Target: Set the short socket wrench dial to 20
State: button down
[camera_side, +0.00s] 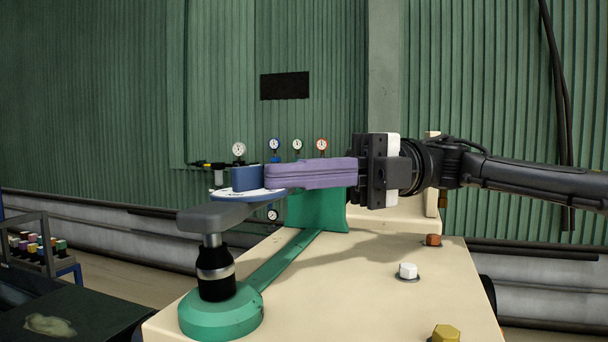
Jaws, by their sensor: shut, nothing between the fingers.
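The socket wrench (222,214) has a grey bar with a black round socket (215,273) under its near end, standing upright on a green round base (221,316). A white dial disc with blue markings (240,195) shows at the far part of the bar. A dark blue rounded block (247,178) sits just above the dial. My gripper (272,176) reaches in from the right with purple fingers, shut and empty. Their tips are right beside the blue block; I cannot tell whether they touch. The dial's numbers and setting are too small and too edge-on to read.
A green strip (285,257) runs from the base to an upright green block (318,212) on the cream bench (340,290). Orange (433,240), white (407,270) and brass (445,333) hex bolts stand at the right. Several gauges hang behind. The bench's front middle is clear.

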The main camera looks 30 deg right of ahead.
jog(key=shift+w+f+n+g, duration=0.1)
jog(key=shift+w+n+g, duration=0.25)
jog(key=shift+n+g, duration=0.45)
jog(key=shift+w, duration=0.5)
dwell(0.6)
